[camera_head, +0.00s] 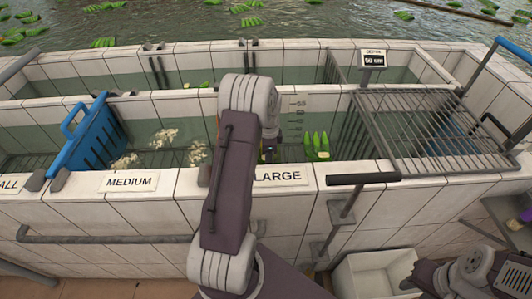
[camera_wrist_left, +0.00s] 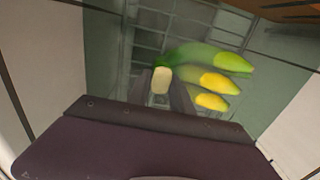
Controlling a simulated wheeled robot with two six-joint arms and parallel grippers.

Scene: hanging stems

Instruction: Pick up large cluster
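The large cluster (camera_head: 317,146) is a hand of green bananas in the water of the compartment labelled LARGE. In the left wrist view its fruits (camera_wrist_left: 208,78) look green to yellow and point right, with the pale cut crown (camera_wrist_left: 161,80) at their left. My left gripper (camera_head: 268,152) reaches down into that compartment, just left of the fruits. In the wrist view its two fingers (camera_wrist_left: 162,91) stand apart with the crown between their tips; I cannot tell whether they touch it. My right gripper (camera_head: 424,275) is low at the right, its fingers unclear.
A blue slotted divider (camera_head: 92,135) stands at the left of the MEDIUM compartment, where pale flowers float. A metal grate (camera_head: 425,130) covers the tank's right part. Tiled walls (camera_head: 130,205) edge the compartments. A white bin (camera_head: 372,276) stands in front, below.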

